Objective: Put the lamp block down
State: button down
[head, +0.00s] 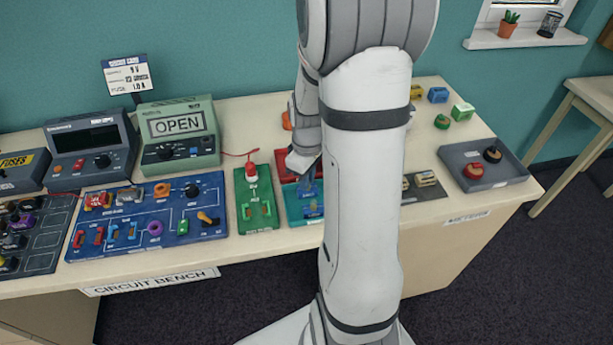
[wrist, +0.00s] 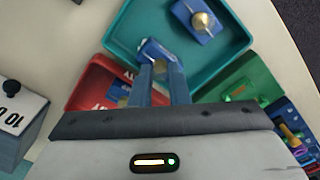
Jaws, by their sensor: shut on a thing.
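My gripper (wrist: 162,72) is shut on a blue block, the lamp block (wrist: 156,50), at the near side of the teal tray (wrist: 122,32) in the wrist view. The fingers hide much of the block, and I cannot tell whether it touches the tray floor. Another blue block with a pale round bulb (wrist: 202,19) lies in the same tray, apart from the held one. In the head view the teal tray (head: 291,212) is partly behind my arm, with blue pieces in it.
A red tray (wrist: 84,88) and a green board (wrist: 245,80) flank the teal tray. A blue circuit board (head: 130,245) and a meter reading OPEN (head: 178,130) stand to the left. A grey tray (head: 500,180) with round parts is at the right.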

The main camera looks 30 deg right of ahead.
jog(key=shift+f, duration=0.15)
jog(key=c, duration=1.4)
grip_release()
notch_tip(320, 180, up, 12)
jog(key=s+a+r+m+t, duration=0.1)
jog(key=s+a+m, duration=0.1)
jog(key=s+a, duration=0.2)
jog(key=s+a+r+m+t, duration=0.1)
jog(key=s+a+r+m, duration=0.1)
jog(key=s+a, duration=0.2)
jog(key=s+a+r+m+t, duration=0.1)
jog(key=s+a+m, duration=0.1)
jog(key=s+a, duration=0.2)
jog(key=shift+s+r, duration=0.15)
jog(key=shift+s, duration=0.1)
